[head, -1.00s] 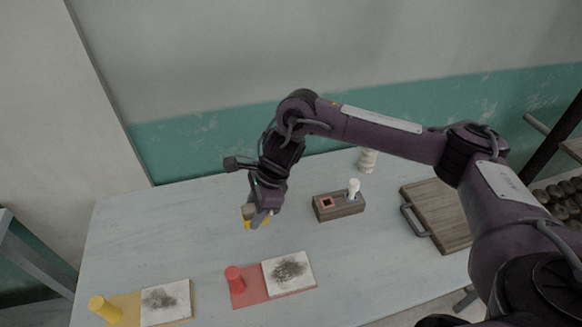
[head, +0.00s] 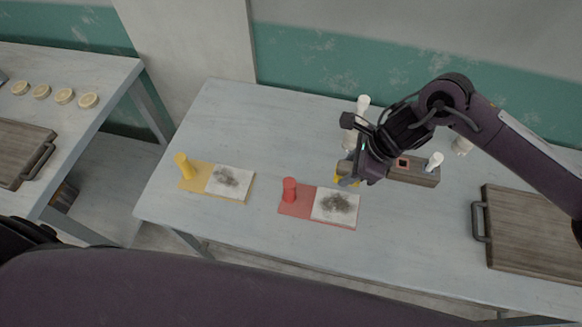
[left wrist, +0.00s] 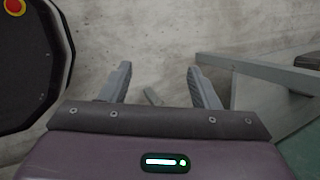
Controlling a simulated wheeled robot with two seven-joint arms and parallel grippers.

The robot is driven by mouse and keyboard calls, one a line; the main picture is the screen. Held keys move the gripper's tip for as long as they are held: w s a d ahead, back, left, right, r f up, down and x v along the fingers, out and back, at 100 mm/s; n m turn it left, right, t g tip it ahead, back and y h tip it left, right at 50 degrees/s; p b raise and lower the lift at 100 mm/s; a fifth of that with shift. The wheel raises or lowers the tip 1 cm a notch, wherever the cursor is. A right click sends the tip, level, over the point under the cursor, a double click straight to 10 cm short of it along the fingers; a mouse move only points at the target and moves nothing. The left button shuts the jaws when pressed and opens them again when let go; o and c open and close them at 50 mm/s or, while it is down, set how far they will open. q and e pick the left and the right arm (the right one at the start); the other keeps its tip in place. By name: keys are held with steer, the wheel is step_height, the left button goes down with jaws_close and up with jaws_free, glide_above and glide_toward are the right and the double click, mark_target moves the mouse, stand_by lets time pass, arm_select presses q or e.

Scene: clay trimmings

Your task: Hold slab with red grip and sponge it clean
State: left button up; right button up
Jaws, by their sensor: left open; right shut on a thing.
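The red grip (head: 289,190) stands upright on a red base (head: 298,207). A white slab (head: 322,216) with a dark smudge lies on that base, right of the grip. A yellow grip (head: 183,166) stands on a yellow base (head: 196,183) with a second smudged white slab (head: 243,189). My right gripper (head: 348,181) is shut on a yellow piece, apparently the sponge (head: 339,181), just behind the red-base slab; its fingers hide most of it. My left gripper (left wrist: 158,88) is open and empty in the left wrist view, facing floor and a table leg.
A wooden block (head: 411,174) with a white knob stands right of my right gripper, partly hidden by it. A wooden board with a handle (head: 535,230) lies at the right. A pale upright object (head: 363,105) stands behind the gripper. Another table (head: 75,75) is at the left.

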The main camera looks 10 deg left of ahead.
arm_select(q)
steer(key=a+r+n+g+y, duration=0.4)
steer(key=a+r+g+y, duration=0.35)
steer(key=a+r, duration=1.75)
steer(key=w+d+r+m+t+h, duration=0.1)
steer(key=w+d+t, duration=0.2)
steer(key=w, duration=1)
steer(key=w+d+r+m+t+h, duration=0.1)
steer(key=w+d+t, duration=0.2)
steer(key=w, duration=1)
steer(key=w+d+r+m+t+h, duration=0.1)
steer(key=w+d+t, duration=0.3)
steer(key=w, duration=0.9)
steer(key=shift+d+r+m, duration=0.3)
steer(key=shift+d, duration=0.5)
steer(key=shift+d+r+m, duration=0.25)
steer(key=shift+d+m, duration=0.05)
steer(key=shift+d, duration=0.45)
steer(key=w+d+r+m+t+h, duration=0.2)
steer(key=w+d+r+t, duration=0.2)
steer(key=w+d+r, duration=0.55)
steer(key=m+g+h, duration=0.4)
steer(key=m+h, duration=0.3)
steer(key=m, duration=0.1)
glide_toward(289, 192)
steer(key=shift+w+f, duration=0.65)
steer(key=shift+f, duration=0.05)
step_height(289, 192, down, 12)
steer(key=shift+r, duration=0.1)
